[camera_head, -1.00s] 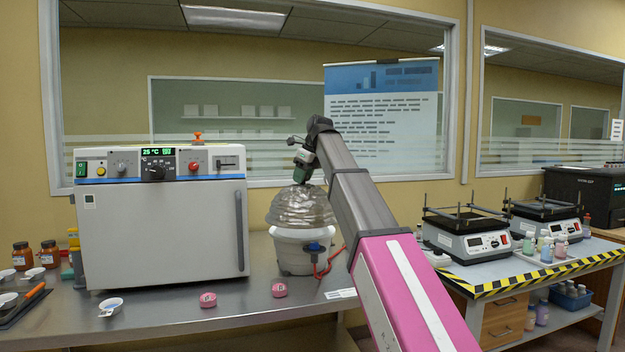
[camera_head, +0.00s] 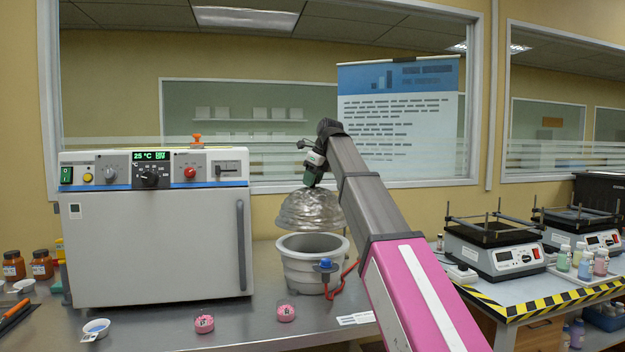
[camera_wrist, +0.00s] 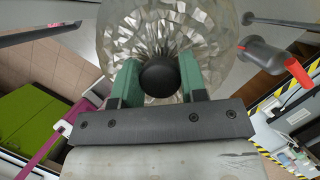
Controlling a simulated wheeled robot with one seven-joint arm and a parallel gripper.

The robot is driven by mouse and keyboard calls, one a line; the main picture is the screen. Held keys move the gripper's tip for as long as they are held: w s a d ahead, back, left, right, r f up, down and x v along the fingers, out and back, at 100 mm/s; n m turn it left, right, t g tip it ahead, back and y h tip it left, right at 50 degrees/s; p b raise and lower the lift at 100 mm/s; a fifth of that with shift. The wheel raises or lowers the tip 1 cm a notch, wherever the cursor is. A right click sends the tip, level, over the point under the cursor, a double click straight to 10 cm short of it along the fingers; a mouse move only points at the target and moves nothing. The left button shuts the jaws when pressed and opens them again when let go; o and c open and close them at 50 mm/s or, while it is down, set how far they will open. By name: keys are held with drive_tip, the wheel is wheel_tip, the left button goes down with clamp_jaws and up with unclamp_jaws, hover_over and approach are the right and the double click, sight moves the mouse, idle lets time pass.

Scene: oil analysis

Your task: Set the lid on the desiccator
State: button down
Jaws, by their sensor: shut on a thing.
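The desiccator lid (camera_head: 310,210) is a clear, faceted glass dome. It hangs in the air above the desiccator base, with a visible gap between them in the head view. The desiccator base (camera_head: 301,272) is a pale, round, open-topped vessel on the steel bench, with a blue-capped valve and red hose at its front right. My gripper (camera_head: 314,178) is above the lid, its green fingers shut on the lid's knob. In the wrist view, the dark round knob (camera_wrist: 158,76) sits between the two fingers and the glass lid (camera_wrist: 180,30) spreads beyond it.
A large white oven (camera_head: 155,230) stands left of the base. Hot plates (camera_head: 497,250) stand on the right table. A poster stands behind my arm.

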sight(313, 200)
drive_tip(key=shift+f, duration=3.75)
drive_tip(key=c, duration=0.6)
unclamp_jaws()
drive_tip(key=shift+r, duration=0.1)
